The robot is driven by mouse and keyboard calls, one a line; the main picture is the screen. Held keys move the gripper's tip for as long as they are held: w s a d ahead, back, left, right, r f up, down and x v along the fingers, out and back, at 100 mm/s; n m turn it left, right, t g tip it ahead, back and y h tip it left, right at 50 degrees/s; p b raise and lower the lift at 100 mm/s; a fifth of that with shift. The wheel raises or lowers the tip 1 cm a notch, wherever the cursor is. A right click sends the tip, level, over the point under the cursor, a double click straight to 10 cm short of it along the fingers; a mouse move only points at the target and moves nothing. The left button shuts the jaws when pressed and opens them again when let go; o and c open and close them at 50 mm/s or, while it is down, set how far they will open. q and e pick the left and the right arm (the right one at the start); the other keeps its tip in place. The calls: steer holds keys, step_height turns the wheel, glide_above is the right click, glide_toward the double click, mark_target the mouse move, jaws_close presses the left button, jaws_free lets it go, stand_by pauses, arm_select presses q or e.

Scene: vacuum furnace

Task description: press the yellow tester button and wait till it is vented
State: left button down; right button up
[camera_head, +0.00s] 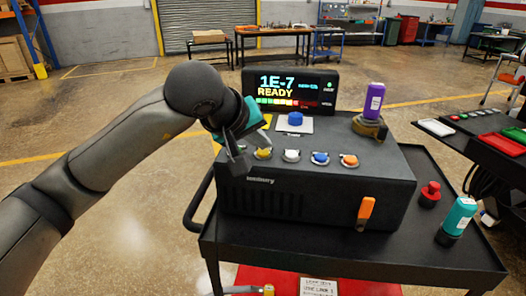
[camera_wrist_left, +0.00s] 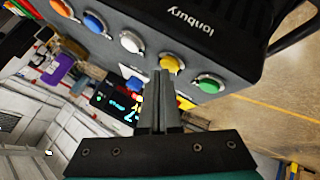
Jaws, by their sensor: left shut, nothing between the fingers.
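The black tester box (camera_head: 310,190) stands on a dark cart, with a row of coloured buttons along its front top edge. My left gripper (camera_head: 241,168) is shut and empty at the left end of the row. In the left wrist view its fingertips (camera_wrist_left: 162,73) appear close beside the yellow button; contact cannot be told. The display (camera_head: 290,90) behind reads "1E-7 READY". My right gripper is out of view.
White (camera_head: 291,155), blue (camera_head: 320,158) and orange (camera_head: 348,160) buttons sit beside the yellow one; a green button (camera_wrist_left: 208,82) is on its other side. A purple bottle (camera_head: 374,100) stands on the box. A red knob (camera_head: 429,192) and teal bottle (camera_head: 459,216) stand right.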

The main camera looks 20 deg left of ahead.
arm_select(q)
steer(key=shift+f+b, duration=0.3)
steer(key=shift+r, duration=0.15)
stand_by(0.5)
steer(key=shift+r+p, duration=0.4)
steer(key=shift+r, duration=0.25)
step_height(320, 180, up, 5)
steer(key=p, duration=0.3)
stand_by(0.4)
